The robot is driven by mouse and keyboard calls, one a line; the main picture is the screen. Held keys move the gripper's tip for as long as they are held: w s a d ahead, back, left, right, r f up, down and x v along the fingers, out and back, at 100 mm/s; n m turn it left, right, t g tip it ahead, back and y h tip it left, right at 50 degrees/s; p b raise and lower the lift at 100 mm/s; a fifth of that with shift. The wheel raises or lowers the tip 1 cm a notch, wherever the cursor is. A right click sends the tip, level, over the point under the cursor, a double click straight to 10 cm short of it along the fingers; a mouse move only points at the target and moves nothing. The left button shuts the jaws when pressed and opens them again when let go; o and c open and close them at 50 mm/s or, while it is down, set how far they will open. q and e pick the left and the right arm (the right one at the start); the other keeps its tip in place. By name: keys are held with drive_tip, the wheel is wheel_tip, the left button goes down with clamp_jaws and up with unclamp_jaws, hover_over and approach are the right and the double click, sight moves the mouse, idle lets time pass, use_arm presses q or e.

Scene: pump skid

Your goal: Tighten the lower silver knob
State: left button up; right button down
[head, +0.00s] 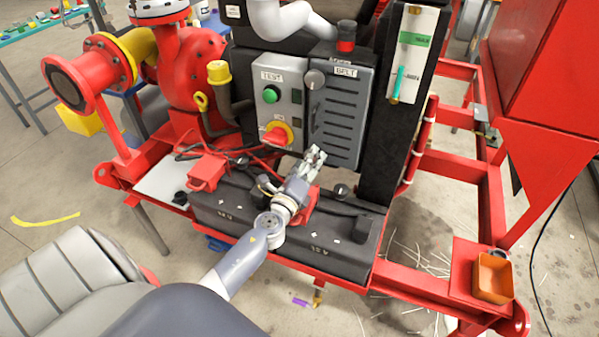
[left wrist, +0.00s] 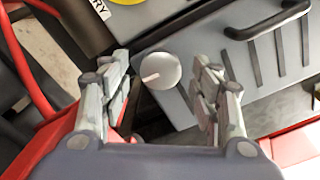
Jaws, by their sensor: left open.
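The lower silver knob (left wrist: 161,71) is round, with a pale pointer line, on the lower corner of the grey belt panel (head: 345,125). In the left wrist view it sits between the two open fingers of my left gripper (head: 315,158), with a gap on each side. In the head view my gripper hides this knob. Another silver knob (head: 314,79) sits higher on the same panel, near its top left corner. My right gripper is not in view.
The green button (head: 270,94) and the red-and-yellow switch (head: 276,134) are left of the panel. A black battery box (head: 235,205) and dark cables lie below my left gripper. A black handle (left wrist: 267,22) shows on the panel. An orange bin (head: 493,278) stands at the right.

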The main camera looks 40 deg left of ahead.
use_arm(q)
drive_tip(key=v, duration=1)
drive_tip(key=shift+s+d, duration=0.15)
drive_tip(key=shift+s, duration=0.15)
